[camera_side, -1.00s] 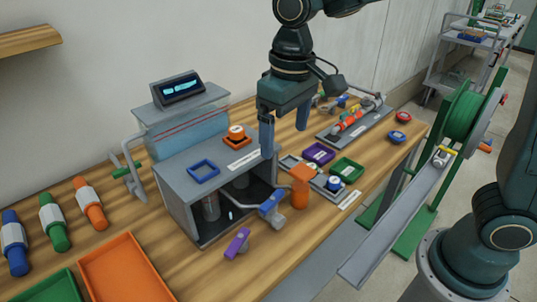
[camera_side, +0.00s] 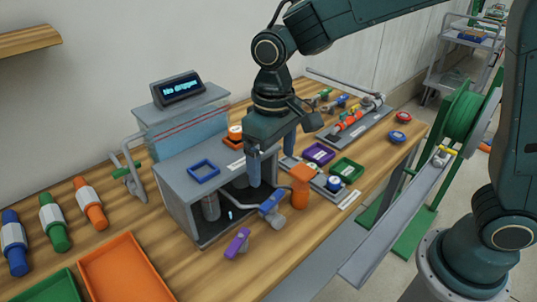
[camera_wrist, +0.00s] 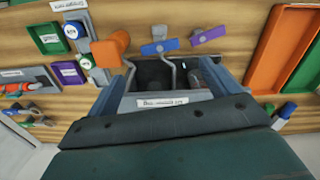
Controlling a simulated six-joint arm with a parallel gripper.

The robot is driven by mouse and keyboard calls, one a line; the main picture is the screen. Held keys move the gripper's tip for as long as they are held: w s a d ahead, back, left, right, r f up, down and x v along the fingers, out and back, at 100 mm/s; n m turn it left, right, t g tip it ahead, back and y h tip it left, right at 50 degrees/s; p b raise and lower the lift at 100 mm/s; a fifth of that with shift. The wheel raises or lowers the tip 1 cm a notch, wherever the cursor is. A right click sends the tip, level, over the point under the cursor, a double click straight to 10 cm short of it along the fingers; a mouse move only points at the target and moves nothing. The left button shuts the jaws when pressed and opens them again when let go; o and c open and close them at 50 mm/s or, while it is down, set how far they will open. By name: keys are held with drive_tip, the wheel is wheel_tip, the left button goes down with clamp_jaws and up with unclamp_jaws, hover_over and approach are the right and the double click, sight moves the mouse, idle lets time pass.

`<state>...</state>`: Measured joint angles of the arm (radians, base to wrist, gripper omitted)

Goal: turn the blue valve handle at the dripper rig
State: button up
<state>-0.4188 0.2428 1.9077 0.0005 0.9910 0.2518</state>
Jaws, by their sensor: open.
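The blue valve handle (camera_side: 271,203) sits on a bent grey pipe at the front of the grey dripper rig (camera_side: 180,185). In the wrist view the blue handle (camera_wrist: 158,47) shows at the top middle, beside a purple handle (camera_wrist: 210,36). My gripper (camera_side: 271,157) is open and empty, pointing down, with its fingers wide apart. It is behind and above the blue handle, apart from it. The left finger overlaps the rig's open front in the side view; I cannot tell how close they are.
An orange upright part (camera_side: 300,186) stands just right of the blue handle. A blue square frame (camera_side: 203,171) lies on the rig top. An orange tray (camera_side: 125,270) is at front left.

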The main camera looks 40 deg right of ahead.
sight(272, 199)
wheel_tip(272, 199, down, 9)
drive_tip(key=shift+f, duration=0.15)
idle(0.4)
drive_tip(key=shift+c, duration=0.2)
drive_tip(key=c, duration=0.9)
